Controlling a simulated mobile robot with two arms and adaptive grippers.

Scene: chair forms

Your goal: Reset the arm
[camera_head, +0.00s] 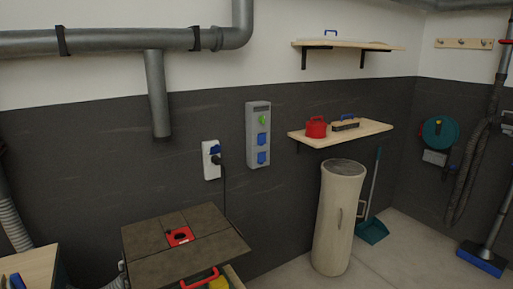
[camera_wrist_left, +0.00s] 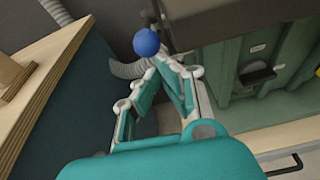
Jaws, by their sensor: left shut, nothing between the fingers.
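My left gripper (camera_wrist_left: 158,68) shows in the left wrist view with its teal and white fingers closed together at the tips. Nothing is between the fingers. A round blue knob or ball (camera_wrist_left: 146,42) shows just beyond the fingertips; whether they touch it I cannot tell. Neither arm shows in the head view, and my right gripper is in no view.
In the left wrist view, a wooden-edged bench (camera_wrist_left: 50,75) is at left and a green cabinet (camera_wrist_left: 235,100) at right, close to the gripper. In the head view, a dark-topped table (camera_head: 150,240) stands in front. A beige cylinder (camera_head: 338,220) stands by the wall; floor shows at right.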

